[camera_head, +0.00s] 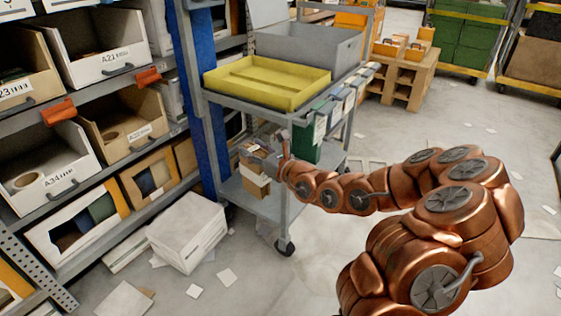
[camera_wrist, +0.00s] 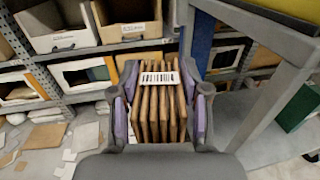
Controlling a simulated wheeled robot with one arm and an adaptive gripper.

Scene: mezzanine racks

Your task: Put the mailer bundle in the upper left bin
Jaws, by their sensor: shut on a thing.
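The mailer bundle (camera_wrist: 160,112) is a stack of several brown mailers with a white barcode label across its top. My gripper (camera_wrist: 160,122) is shut on it, with a purple-padded finger on either side. In the head view the bundle (camera_head: 256,187) hangs below my gripper (camera_head: 263,158), in front of the grey cart and right of the rack. Among the rack bins in the head view, a tan bin (camera_head: 38,62) is at the upper left, with a white bin (camera_head: 115,62) marked A21 to its right. The bundle is apart from the bins.
A grey cart (camera_head: 270,207) carries a yellow tray (camera_head: 265,85) close behind the bundle. A blue rack post (camera_head: 200,100) stands left of it. Lower bins include a white one (camera_head: 62,183) and a tan one (camera_head: 137,133). A white box (camera_head: 187,230) and loose papers lie on the floor.

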